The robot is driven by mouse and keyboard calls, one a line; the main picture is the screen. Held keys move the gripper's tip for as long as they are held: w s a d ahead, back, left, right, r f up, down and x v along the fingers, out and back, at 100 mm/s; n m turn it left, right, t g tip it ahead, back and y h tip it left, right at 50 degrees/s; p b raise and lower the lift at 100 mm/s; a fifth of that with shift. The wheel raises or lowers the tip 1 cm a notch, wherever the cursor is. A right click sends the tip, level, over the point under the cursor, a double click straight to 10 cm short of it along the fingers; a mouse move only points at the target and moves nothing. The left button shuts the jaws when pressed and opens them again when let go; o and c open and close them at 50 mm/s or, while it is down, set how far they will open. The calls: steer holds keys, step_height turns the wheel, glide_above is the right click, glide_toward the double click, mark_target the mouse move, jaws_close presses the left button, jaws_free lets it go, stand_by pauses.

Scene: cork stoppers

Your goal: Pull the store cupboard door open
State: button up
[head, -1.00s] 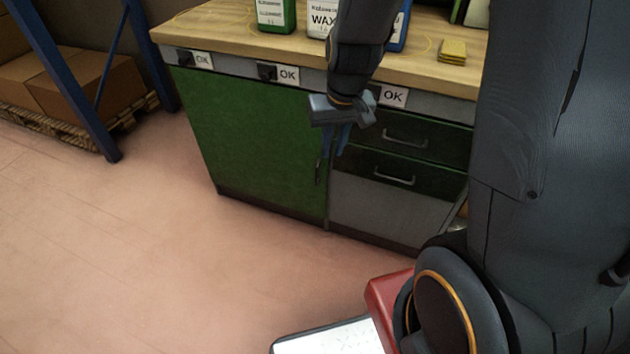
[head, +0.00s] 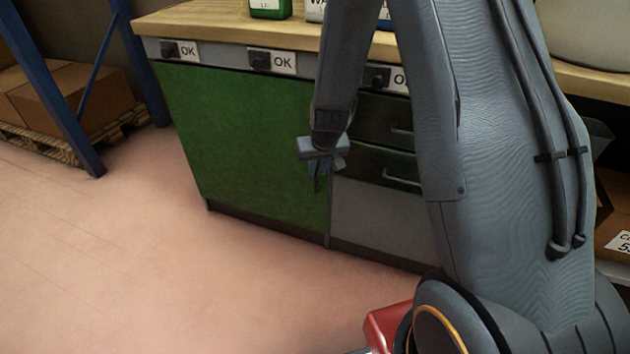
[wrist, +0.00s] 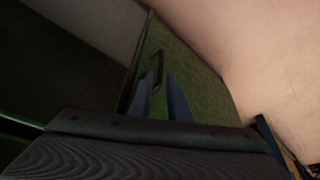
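The green store cupboard door (head: 245,140) is shut, flush with the cabinet front. Its dark handle (wrist: 157,62) shows in the wrist view, just ahead of my fingertips; in the head view my gripper hides it. My gripper (head: 317,182) points down in front of the door's right edge. In the wrist view its two blue fingers (wrist: 160,80) are apart with a gap between them, and the handle lies close to the left fingertip. I cannot tell whether they touch. Nothing is held.
Dark drawers with handles (head: 400,177) are right of the door. The wooden worktop (head: 220,25) bears bottles, including a green one (head: 270,8). A blue rack post (head: 60,110) and boxes (head: 75,95) stand at the left. The floor before the door is clear.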

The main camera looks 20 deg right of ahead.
mark_target(316, 175)
steer(key=b+x, duration=0.3)
steer(key=x, duration=0.3)
steer(key=shift+w+f+b, duration=0.1)
steer(key=shift+f+b, duration=0.15)
steer(key=shift+b, duration=0.05)
jaws_close()
